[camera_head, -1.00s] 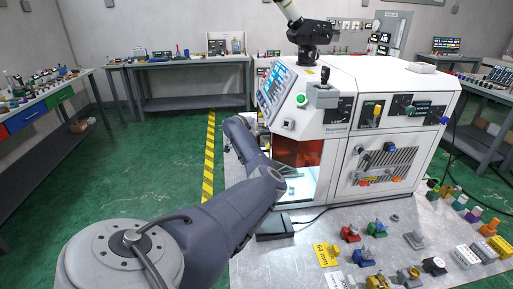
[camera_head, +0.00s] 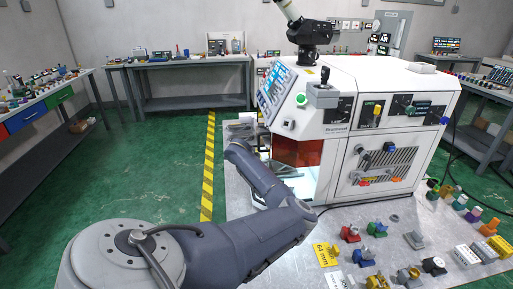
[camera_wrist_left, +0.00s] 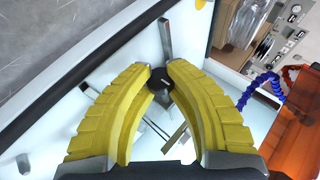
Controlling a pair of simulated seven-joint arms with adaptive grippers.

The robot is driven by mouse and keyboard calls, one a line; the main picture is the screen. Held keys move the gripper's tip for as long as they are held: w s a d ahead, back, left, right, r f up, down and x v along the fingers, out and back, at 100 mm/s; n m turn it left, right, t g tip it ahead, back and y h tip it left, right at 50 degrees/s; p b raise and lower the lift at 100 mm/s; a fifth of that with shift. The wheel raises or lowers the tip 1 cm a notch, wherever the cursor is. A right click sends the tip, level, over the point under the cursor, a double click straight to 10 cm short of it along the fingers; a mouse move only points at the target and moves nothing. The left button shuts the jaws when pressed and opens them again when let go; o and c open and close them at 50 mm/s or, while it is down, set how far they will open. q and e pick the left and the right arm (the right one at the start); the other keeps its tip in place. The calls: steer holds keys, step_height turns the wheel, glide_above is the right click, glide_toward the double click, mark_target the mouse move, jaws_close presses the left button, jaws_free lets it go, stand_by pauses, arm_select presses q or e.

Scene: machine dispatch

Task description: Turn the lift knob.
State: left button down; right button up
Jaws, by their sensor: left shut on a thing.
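The white machine (camera_head: 385,100) stands on the grey table, with its orange-tinted window (camera_head: 297,152) on the front. In the left wrist view, a round black knob (camera_wrist_left: 160,84) with a small light mark sits between the yellow fingertips of my left gripper (camera_wrist_left: 161,82). The gripper is shut on this knob, a fingertip on each side. Grey metal bars spread around the knob over a white surface. In the head view, my left arm reaches to the machine's front left, and its gripper is hidden. I cannot read a label on the knob. My right gripper is not in view.
A blue coiled cable (camera_wrist_left: 262,88) and an orange panel (camera_wrist_left: 302,135) are to the right in the wrist view. A yellow 64 mm block (camera_head: 326,254) and several coloured parts lie on the table before the machine. A yellow-black floor stripe (camera_head: 208,165) runs at left.

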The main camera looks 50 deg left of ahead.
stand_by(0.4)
arm_select(q)
steer(key=c, duration=1.1)
jaws_free()
steer(key=v, duration=1.2)
